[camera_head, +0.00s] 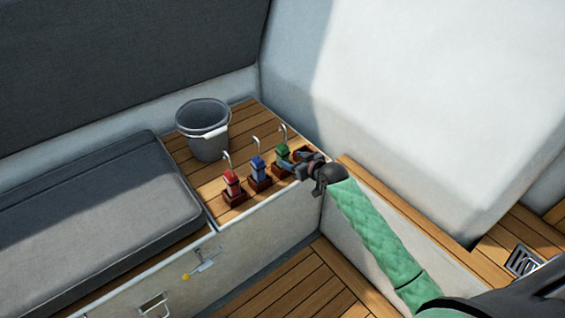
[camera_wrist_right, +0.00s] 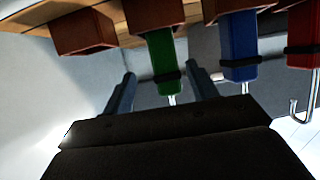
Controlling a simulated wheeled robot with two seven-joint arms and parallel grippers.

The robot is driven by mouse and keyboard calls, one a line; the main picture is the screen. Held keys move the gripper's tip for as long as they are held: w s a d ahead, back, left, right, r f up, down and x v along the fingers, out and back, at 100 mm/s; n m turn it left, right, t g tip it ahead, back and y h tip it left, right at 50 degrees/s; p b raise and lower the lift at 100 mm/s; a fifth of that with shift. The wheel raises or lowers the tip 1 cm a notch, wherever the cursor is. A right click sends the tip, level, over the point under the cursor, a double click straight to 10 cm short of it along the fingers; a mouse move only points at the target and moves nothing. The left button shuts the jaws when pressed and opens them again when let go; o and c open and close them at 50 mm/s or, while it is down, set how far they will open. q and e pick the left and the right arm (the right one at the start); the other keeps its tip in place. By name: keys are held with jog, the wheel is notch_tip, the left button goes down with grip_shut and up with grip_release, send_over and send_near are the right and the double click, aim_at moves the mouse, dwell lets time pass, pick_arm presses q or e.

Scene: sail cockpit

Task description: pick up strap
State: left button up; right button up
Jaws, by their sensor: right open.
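Three rolled straps with metal hooks stand in brown holders on the wooden bench top: a red strap (camera_head: 232,183), a blue strap (camera_head: 258,168) and a green strap (camera_head: 282,153). My right gripper (camera_head: 292,161) is at the green strap, at the right end of the row. In the right wrist view the green strap (camera_wrist_right: 165,58) lies between the two open fingers, near their tips; I cannot tell whether they touch it. The blue strap (camera_wrist_right: 238,48) and red strap (camera_wrist_right: 303,35) are to its right there. My left gripper is not in view.
A grey bucket (camera_head: 203,140) with a white handle stands behind the straps. A dark cushion (camera_head: 90,220) lies to the left. A brown holder (camera_wrist_right: 80,33) shows beside the green strap in the wrist view. A white wall (camera_head: 420,90) rises on the right.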

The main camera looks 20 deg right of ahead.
aim_at(280, 154)
jog(key=shift+w+f, duration=0.1)
jog(key=shift+w, duration=0.35)
jog(key=shift+w+a+f, duration=0.25)
jog(key=shift+w+a, duration=0.25)
jog(key=shift+w, duration=0.2)
jog(key=x, duration=0.3)
jog(key=p+x, duration=0.1)
jog(key=shift+w+a+f, duration=0.1)
jog(key=shift+a, duration=0.25)
jog(key=shift+w+f, duration=0.15)
jog(key=shift+w, duration=0.1)
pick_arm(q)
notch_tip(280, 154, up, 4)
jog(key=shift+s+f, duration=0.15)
pick_arm(e)
jog(key=c, duration=1.3)
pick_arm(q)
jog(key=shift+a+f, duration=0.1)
pick_arm(e)
jog(key=shift+o, duration=0.2)
